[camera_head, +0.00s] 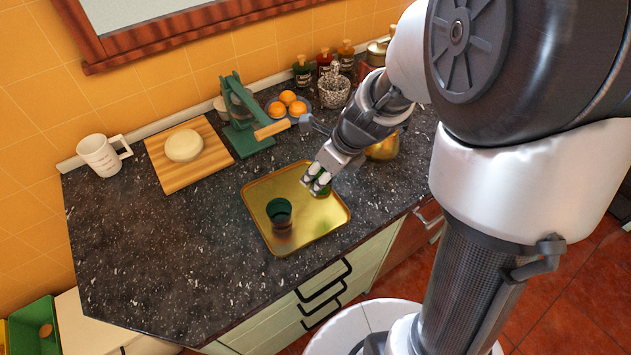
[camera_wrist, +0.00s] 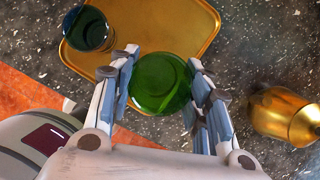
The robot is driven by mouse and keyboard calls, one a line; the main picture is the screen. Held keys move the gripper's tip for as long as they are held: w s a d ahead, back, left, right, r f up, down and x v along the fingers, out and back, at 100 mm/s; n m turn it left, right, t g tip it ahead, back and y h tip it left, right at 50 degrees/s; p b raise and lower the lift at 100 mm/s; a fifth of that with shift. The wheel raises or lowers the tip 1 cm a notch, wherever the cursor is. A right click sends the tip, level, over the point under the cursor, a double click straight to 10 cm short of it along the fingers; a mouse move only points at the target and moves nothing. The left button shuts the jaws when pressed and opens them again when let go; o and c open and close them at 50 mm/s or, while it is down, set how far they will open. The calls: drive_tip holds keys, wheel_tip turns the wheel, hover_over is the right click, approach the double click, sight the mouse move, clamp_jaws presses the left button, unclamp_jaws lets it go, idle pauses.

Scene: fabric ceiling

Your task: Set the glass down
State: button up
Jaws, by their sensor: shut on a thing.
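My gripper (camera_head: 317,177) is shut on a green glass (camera_wrist: 158,86). The glass sits between the two fingers in the wrist view and is mostly hidden by them in the head view. It is at the right-hand part of a golden tray (camera_head: 262,190), which also shows in the wrist view (camera_wrist: 165,30). I cannot tell whether the glass touches the tray. A second, dark teal glass (camera_head: 279,211) stands upright on the tray, apart from my gripper; it also shows in the wrist view (camera_wrist: 88,28).
A golden pot (camera_head: 384,148) stands right of my gripper. Behind the tray are a green juicer (camera_head: 240,115), a bowl of oranges (camera_head: 289,104) and several bottles. A cutting board (camera_head: 205,158) and white mug (camera_head: 101,156) are left. The front-left counter is clear.

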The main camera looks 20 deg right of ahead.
sight(321, 191)
drive_tip(key=shift+f+b, duration=1.65)
drive_tip(key=shift+f, duration=1.55)
drive_tip(key=shift+f, duration=0.15)
drive_tip(key=o, duration=1.1)
